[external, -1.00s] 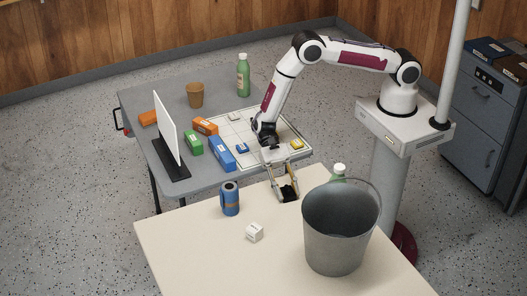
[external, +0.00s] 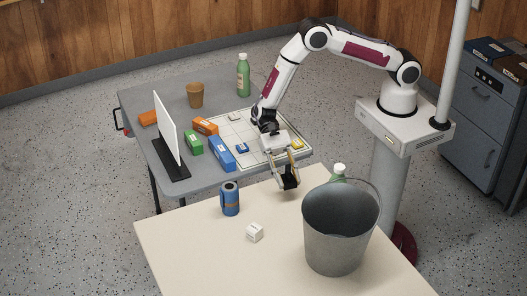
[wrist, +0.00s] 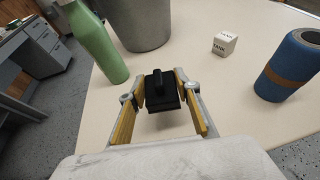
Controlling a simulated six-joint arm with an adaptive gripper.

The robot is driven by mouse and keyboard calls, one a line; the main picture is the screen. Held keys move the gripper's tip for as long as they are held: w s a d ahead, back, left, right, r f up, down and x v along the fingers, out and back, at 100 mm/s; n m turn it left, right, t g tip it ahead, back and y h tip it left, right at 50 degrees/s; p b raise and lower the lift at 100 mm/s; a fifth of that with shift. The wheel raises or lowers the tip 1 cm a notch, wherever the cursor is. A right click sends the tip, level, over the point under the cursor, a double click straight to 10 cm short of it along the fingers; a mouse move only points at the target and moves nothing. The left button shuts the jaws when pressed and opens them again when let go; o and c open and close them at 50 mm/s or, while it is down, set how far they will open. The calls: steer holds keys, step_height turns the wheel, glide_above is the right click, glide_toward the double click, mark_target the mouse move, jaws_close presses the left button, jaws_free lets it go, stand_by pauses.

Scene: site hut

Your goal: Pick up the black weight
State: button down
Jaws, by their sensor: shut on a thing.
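The black weight (wrist: 160,94) is a dark block with a handle-like ridge on top. It sits between the two yellow-lined fingers of my gripper (wrist: 162,100) in the wrist view. In the external view my gripper (external: 286,183) is shut on the weight (external: 290,179), which looks raised a little above the cream table. The fingers partly cover its sides.
Behind is a grey table (external: 155,95) with a white panel (external: 168,125), coloured boxes and a board.

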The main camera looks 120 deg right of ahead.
mark_target(288, 174)
steer(key=shift+r, duration=2.15)
